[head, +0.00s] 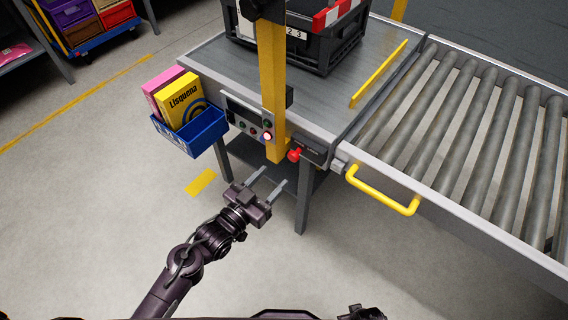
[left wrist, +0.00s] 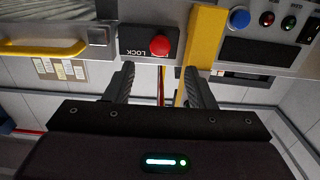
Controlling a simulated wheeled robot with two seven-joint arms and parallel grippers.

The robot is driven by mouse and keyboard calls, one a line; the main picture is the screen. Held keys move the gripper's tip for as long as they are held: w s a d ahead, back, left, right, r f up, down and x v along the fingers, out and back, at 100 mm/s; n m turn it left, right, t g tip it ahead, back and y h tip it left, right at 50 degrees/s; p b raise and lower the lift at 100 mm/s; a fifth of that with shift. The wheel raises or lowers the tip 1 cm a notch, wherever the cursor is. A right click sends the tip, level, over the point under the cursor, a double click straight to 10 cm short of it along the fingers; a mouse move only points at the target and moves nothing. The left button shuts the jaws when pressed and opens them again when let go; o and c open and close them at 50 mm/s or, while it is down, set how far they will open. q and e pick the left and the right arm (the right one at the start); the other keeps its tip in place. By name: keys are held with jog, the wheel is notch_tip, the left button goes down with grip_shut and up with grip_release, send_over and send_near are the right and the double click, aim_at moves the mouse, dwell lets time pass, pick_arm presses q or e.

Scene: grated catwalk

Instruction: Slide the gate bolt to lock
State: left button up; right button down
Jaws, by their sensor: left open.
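The bolt's red knob (head: 294,155) sticks out of a dark plate (head: 314,152) on the front edge of the conveyor table, just right of the yellow post. In the left wrist view the red knob (left wrist: 160,45) sits at the right part of the plate marked LOCK (left wrist: 135,42). My left gripper (head: 272,176) is open and empty, below and left of the knob in the head view. In the left wrist view its two fingers (left wrist: 158,75) point toward the knob, which shows between and beyond the fingertips. No contact shows.
The yellow post (head: 272,90) stands beside the knob, next to a button panel (head: 248,124). A blue bin (head: 194,134) with boxes hangs at the left. A yellow handle (head: 384,190) juts out at the right. A black crate (head: 330,45) sits on the table.

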aim_at(293, 158)
pick_arm(q)
jog(key=x, duration=0.7)
jog(key=shift+w+d, duration=0.2)
pick_arm(e)
jog(key=shift+w+r, duration=0.2)
jog(key=shift+w, duration=0.15)
